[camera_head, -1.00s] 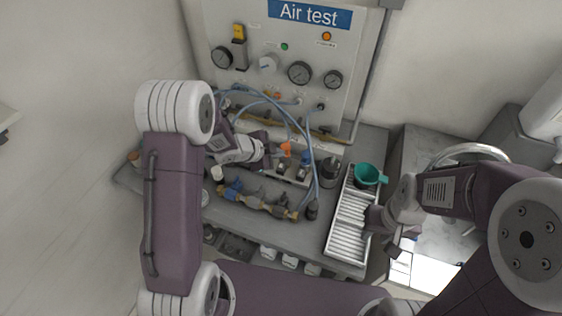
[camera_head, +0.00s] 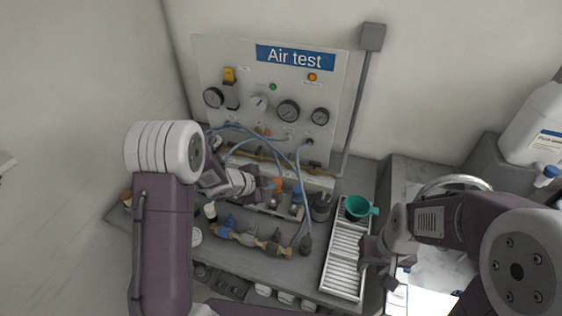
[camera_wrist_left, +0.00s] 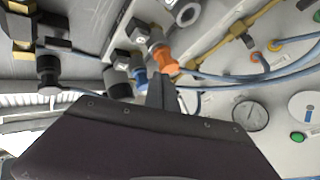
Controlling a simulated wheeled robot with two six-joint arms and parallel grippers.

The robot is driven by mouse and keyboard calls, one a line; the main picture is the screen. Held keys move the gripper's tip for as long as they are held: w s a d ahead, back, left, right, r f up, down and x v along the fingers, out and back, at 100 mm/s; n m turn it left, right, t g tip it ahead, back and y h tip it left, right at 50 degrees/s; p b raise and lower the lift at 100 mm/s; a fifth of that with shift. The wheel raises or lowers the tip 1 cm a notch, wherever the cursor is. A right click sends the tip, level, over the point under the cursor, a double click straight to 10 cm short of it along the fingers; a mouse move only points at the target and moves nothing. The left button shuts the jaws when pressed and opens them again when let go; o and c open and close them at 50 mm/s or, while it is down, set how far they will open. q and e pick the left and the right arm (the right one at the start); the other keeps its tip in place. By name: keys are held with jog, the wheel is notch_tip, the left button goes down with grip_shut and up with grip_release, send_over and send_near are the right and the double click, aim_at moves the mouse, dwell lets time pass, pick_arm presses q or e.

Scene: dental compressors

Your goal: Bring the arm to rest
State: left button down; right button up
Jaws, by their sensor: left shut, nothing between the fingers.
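My left arm comes in from the left, and my left gripper (camera_head: 248,184) is over the back of the bench, beside the orange and blue fittings. In the left wrist view the left fingers (camera_wrist_left: 162,94) are together, with nothing held between them. The orange fitting (camera_wrist_left: 164,58) shows just beyond the fingertips; I cannot tell whether they touch. My right gripper (camera_head: 388,268) is low at the right edge of the slatted white tray (camera_head: 342,262). Its fingers are too small and dark to show whether they are open.
The Air test panel (camera_head: 275,95) with gauges stands behind the bench. Blue hoses (camera_head: 297,185) loop down beside the left gripper. A brass valve manifold (camera_head: 250,240) lies in front. A green cup (camera_head: 358,208) is at the tray's back end. A sink (camera_head: 432,268) is on the right.

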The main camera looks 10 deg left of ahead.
pick_arm(q)
jog(key=shift+w+d+r, duration=0.1)
jog(key=shift+d+r, duration=0.05)
jog(key=shift+r, duration=0.15)
notch_tip(320, 180, up, 9)
jog(key=s+a+n+t+y, duration=0.2)
jog(key=n, duration=0.2)
jog(key=s+a+f+n+g+y, duration=0.1)
jog(key=s+f+n+g, duration=0.1)
jog(key=s+n, duration=0.2)
jog(key=s+a+f+n+g+y, duration=0.1)
jog(key=s+a+f+n+g, duration=0.1)
jog(key=s, duration=0.8)
jog(key=s+a+f+n+g+y, duration=0.1)
jog(key=s+f+n+g, duration=0.2)
jog(key=s+n, duration=0.3)
jog(key=shift+s+a+f+g, duration=0.3)
jog(key=shift+s+g, duration=0.4)
jog(key=shift+s, duration=0.2)
